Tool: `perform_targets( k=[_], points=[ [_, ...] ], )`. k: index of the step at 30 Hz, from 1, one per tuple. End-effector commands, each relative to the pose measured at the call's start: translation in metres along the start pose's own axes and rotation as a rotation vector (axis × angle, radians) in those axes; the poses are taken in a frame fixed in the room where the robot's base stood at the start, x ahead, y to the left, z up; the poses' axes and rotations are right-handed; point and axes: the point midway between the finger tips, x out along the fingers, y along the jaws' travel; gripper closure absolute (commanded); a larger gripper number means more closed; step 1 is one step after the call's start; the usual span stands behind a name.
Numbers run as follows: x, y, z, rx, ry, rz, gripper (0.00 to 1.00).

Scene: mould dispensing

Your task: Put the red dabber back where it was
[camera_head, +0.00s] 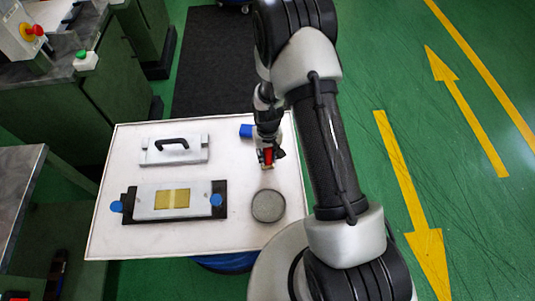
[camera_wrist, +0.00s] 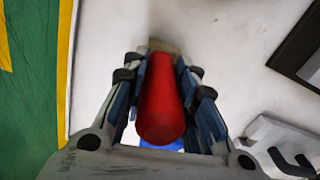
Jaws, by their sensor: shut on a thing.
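The red dabber (camera_head: 268,155) is between the fingers of my gripper (camera_head: 267,157), over the right part of the white table. In the wrist view the red dabber (camera_wrist: 161,103) fills the space between both fingers of my gripper (camera_wrist: 161,70), and its tan end (camera_wrist: 164,46) points away from the camera. I cannot tell whether that end touches the table. Some blue (camera_wrist: 160,146) also shows below the dabber in the wrist view.
On the white table (camera_head: 230,240) are a round grey dish (camera_head: 268,206) in front of the gripper, a mould with a yellowish centre (camera_head: 155,202) and blue knobs, and a grey plate with a black handle (camera_head: 174,152). Bare table lies between the plate and my gripper.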

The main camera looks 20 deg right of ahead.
Motion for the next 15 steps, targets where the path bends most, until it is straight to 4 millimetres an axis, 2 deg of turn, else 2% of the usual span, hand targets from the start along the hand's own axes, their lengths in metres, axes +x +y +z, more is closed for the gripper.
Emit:
perform_targets(
  k=[2, 3, 11, 15],
  points=[
    [0.0040, 0.0000, 0.0000, 0.000, 0.000, 0.000, 0.98],
    [0.0033, 0.0000, 0.0002, 0.000, 0.000, 0.000, 0.72],
    [0.0026, 0.0000, 0.0002, 0.000, 0.000, 0.000, 0.54],
    [0.0025, 0.0000, 0.0001, 0.000, 0.000, 0.000, 0.54]
  ],
)
